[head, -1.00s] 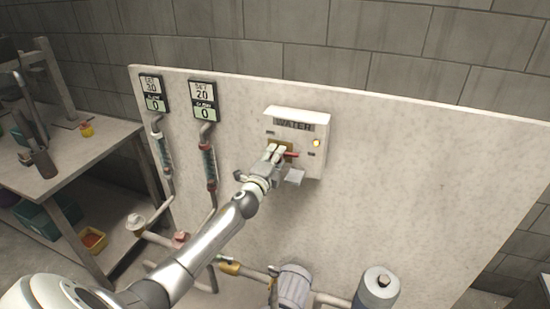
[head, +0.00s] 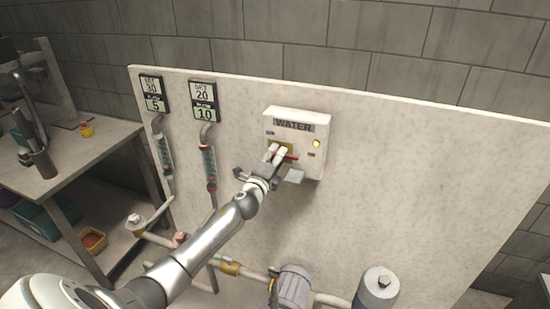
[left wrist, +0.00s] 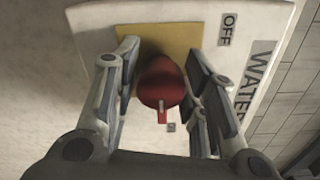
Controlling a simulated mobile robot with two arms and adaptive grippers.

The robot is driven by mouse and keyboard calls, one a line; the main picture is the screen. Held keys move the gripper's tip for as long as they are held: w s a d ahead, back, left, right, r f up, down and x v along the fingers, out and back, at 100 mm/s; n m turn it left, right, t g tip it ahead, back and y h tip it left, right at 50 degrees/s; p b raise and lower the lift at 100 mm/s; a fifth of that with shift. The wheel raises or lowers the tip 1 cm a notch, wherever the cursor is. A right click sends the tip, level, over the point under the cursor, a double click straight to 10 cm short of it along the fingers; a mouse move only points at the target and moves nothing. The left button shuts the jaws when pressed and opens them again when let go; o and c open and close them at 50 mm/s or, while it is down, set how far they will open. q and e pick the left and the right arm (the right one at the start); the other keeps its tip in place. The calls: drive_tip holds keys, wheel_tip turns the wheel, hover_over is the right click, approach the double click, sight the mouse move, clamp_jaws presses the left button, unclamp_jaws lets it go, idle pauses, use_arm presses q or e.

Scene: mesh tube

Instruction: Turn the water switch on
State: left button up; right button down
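The white water switch box (head: 297,120), labelled WATER, is fixed to the pale panel. Its red switch handle (head: 291,157) is in front of a yellow plate and partly hidden by my left gripper (head: 275,153). In the left wrist view, the red switch knob (left wrist: 162,82) sits between the two spread fingers of my left gripper (left wrist: 163,72), with gaps visible on both sides. An OFF label (left wrist: 227,29) is beside the yellow plate (left wrist: 180,38). A yellow lamp (head: 317,143) on the box appears lit. My right gripper is not in view.
Two displays, left (head: 153,93) and right (head: 204,100), hang above flow tubes at the panel's left. A grey motor-like unit (head: 292,287) and a cylinder (head: 376,290) stand below. A workbench (head: 75,160) is at left. The panel's right side is clear.

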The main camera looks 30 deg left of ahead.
use_arm(q)
drive_tip(key=shift+o, duration=1.3)
drive_tip(key=v, duration=1.2)
drive_tip(key=shift+r, duration=0.1)
